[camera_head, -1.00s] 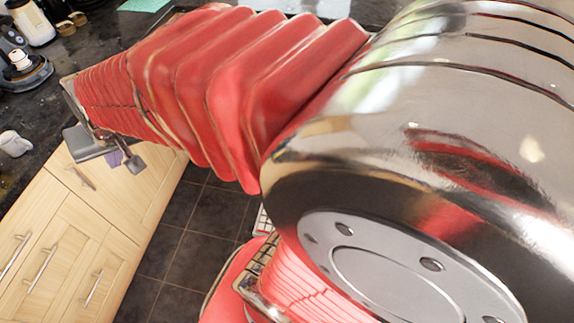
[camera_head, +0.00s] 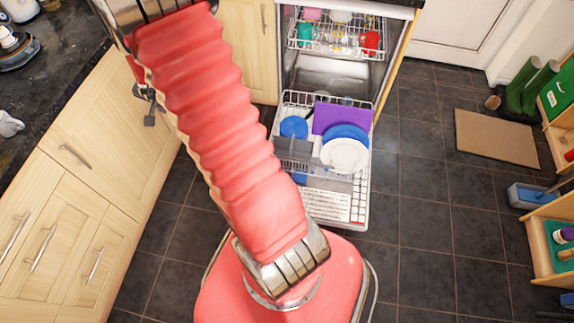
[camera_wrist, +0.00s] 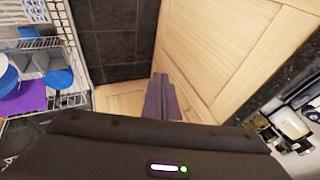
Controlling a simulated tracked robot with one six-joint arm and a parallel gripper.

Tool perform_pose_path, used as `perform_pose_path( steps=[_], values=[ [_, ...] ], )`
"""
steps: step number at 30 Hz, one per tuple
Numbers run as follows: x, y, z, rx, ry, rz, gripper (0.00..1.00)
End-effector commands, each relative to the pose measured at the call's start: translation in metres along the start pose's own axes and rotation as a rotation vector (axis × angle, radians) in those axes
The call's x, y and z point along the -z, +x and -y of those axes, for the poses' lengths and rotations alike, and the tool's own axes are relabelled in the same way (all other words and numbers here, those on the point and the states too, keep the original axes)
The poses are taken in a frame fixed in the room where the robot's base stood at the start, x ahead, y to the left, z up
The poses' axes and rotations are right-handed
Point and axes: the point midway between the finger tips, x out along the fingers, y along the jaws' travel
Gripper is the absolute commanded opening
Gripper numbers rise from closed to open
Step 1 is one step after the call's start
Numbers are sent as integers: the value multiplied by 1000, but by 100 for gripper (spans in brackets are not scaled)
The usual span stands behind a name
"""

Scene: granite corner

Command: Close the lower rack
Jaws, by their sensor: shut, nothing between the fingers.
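The lower rack (camera_head: 335,209) is pulled out of the dishwasher (camera_head: 333,75) over its lowered door in the head view. It holds a purple board (camera_head: 340,116), a white plate (camera_head: 344,156), blue dishes and a grey basket (camera_head: 297,149). In the wrist view, part of the wire rack (camera_wrist: 82,52) shows at the left edge with blue and purple items. My gripper (camera_head: 149,117) is to the left of the rack, near the cabinet fronts, partly hidden by my arm. In the wrist view my gripper (camera_wrist: 162,98) is shut and empty, apart from the rack.
The upper rack (camera_head: 337,42) holds cups. Wooden cabinets (camera_head: 75,220) and a dark counter (camera_head: 40,90) stand at left. The tiled floor (camera_head: 430,220) right of the rack is clear.

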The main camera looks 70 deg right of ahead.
Motion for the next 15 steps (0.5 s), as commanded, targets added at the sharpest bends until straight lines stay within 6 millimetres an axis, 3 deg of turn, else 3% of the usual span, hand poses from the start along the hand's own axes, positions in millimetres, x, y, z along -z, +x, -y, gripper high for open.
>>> perform_pose_path(
  steps=[3,8,15],
  values=[
    [17,34,-27,-32,99,-33,0],
    [39,75,-66,-72,229,-88,0],
    [63,130,-138,-136,413,-178,0]
  ],
)
